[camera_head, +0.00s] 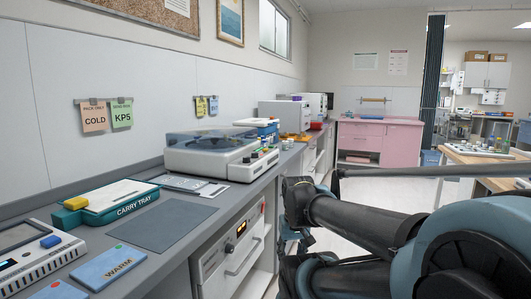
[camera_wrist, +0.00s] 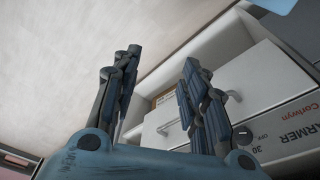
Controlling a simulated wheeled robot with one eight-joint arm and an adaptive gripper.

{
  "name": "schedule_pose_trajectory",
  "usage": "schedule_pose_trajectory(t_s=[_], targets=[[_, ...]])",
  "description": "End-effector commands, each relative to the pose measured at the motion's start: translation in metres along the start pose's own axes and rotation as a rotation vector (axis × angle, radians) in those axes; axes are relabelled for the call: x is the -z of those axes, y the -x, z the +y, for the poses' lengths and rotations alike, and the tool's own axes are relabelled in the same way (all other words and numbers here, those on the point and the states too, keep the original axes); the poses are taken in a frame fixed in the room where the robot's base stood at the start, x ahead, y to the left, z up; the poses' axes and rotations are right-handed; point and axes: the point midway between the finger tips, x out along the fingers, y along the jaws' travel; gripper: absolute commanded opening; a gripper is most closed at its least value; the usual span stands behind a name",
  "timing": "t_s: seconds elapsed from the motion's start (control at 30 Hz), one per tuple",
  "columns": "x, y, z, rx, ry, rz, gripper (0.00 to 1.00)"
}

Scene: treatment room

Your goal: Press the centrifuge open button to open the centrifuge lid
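The centrifuge (camera_head: 203,161) is a white unit with a dark see-through lid (camera_head: 205,141), standing on the grey counter in the head view. The lid looks down. Small coloured buttons (camera_head: 258,155) show on its front panel; which one is the open button is too small to tell. In the wrist view my gripper (camera_wrist: 160,75) is open, its two fingers apart with nothing between them. My arm reaches in from the lower right of the head view, right of the counter and apart from the centrifuge. The centrifuge is not in the wrist view.
The counter (camera_head: 185,195) also holds a carry tray (camera_head: 112,200), a blue WARM pad (camera_head: 108,266) and a grey device (camera_head: 35,258). A white warmer (camera_head: 228,254) sits below the counter edge; its drawer front also shows in the wrist view (camera_wrist: 250,95). Pink cabinets (camera_head: 380,140) stand at the back.

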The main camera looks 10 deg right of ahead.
Motion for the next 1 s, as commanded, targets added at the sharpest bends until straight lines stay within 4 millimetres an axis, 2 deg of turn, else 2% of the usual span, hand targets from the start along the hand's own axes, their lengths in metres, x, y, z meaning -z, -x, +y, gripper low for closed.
schedule_pose_trajectory(t_s=[0.07,0.23,1.0], targets=[[0.0,0.0,0.0,0.0,0.0,0.0,0.38],[0.0,0.0,0.0,0.0,0.0,0.0,0.0],[0.0,0.0,0.0,0.0,0.0,0.0,0.0]])
